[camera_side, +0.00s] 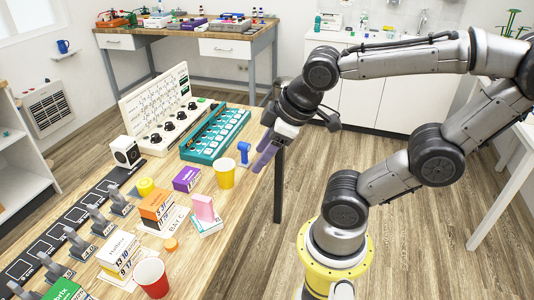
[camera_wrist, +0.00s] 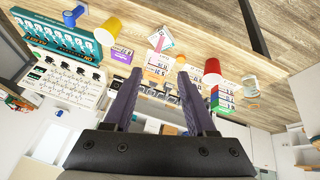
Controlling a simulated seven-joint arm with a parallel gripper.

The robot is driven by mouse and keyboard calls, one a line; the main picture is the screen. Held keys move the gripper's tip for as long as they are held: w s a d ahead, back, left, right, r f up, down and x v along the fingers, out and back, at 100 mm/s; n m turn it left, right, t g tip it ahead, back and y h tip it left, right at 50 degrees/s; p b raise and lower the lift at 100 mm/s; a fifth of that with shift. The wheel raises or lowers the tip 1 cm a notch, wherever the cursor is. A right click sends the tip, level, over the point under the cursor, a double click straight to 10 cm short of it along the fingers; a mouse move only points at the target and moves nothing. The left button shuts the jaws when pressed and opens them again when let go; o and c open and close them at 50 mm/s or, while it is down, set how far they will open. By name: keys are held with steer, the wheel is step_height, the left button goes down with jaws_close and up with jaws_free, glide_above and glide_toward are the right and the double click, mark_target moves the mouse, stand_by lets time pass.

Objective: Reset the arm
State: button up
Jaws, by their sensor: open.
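My gripper (camera_side: 259,165) hangs in the air past the table's right edge, with its purple fingers pointing down and left. In the wrist view my gripper (camera_wrist: 159,74) has its two fingers well apart and nothing between them. My arm is bent, with its elbow at the right of the side view. A blue item (camera_side: 244,151) and a yellow cup (camera_side: 225,174) stand on the wooden table (camera_side: 225,235) left of the fingers. The gap between fingers and blue item is hard to judge.
A teal rack (camera_side: 214,131), a panel with knobs (camera_side: 160,110), a purple box (camera_side: 186,179), orange boxes (camera_side: 156,206), a pink block (camera_side: 203,208) and a red cup (camera_side: 151,278) crowd the table. Its right front part is clear. A white cabinet (camera_side: 375,95) stands behind my arm.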

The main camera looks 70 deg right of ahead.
steer(key=a+m, duration=0.1)
steer(key=s+a+r+m+y, duration=0.1)
steer(key=shift+s+r+m, duration=0.15)
steer(key=shift+s+m, duration=0.15)
steer(key=shift+m, duration=0.1)
